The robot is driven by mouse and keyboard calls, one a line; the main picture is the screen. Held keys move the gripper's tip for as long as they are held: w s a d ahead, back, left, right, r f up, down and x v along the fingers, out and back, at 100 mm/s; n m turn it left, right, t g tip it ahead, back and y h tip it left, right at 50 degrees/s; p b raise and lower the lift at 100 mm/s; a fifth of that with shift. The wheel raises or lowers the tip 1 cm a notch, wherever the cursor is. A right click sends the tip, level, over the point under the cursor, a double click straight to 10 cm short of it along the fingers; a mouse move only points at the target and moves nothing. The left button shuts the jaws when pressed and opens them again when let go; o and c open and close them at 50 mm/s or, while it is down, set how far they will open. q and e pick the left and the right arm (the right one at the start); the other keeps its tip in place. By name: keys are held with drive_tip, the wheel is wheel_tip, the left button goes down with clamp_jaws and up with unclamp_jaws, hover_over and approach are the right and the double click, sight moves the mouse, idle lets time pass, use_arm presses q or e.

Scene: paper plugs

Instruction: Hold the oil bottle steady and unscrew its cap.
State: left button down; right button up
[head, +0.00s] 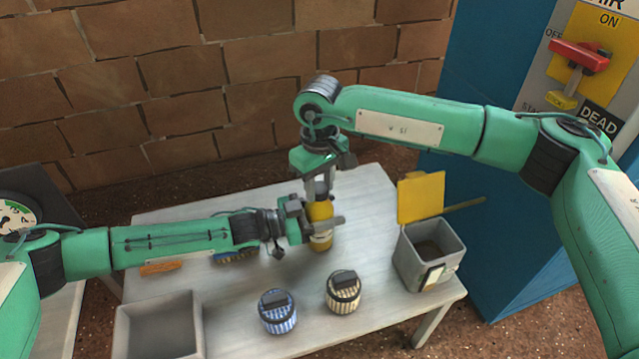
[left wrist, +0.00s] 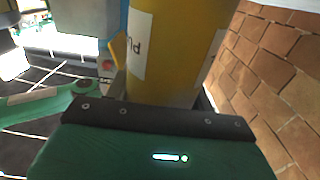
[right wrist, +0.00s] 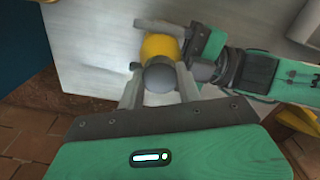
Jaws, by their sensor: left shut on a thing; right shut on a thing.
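The yellow oil bottle (head: 321,213) stands upright at the back middle of the table. My left gripper (head: 322,228) comes in from the left and is shut around the bottle's body. The left wrist view shows the bottle's yellow side and white label (left wrist: 139,45) up close between the fingers. My right gripper (head: 318,188) points down from above and is shut on the grey cap (right wrist: 160,77) at the top of the bottle. In the right wrist view the cap sits between the two fingertips, with the yellow bottle below it. The cap is mostly hidden in the head view.
A grey bin with a raised yellow lid (head: 421,198) stands right of the bottle. Two striped jars, one blue (head: 278,318) and one cream (head: 343,298), stand in front. An open grey box (head: 160,335) is at the front left. An orange strip (head: 163,267) lies at left.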

sight(319, 188)
drive_tip(key=shift+r, duration=0.1)
drive_tip(key=shift+r, duration=1)
drive_tip(key=shift+r, duration=2)
use_arm(q)
drive_tip(key=shift+c, duration=2.2)
unclamp_jaws()
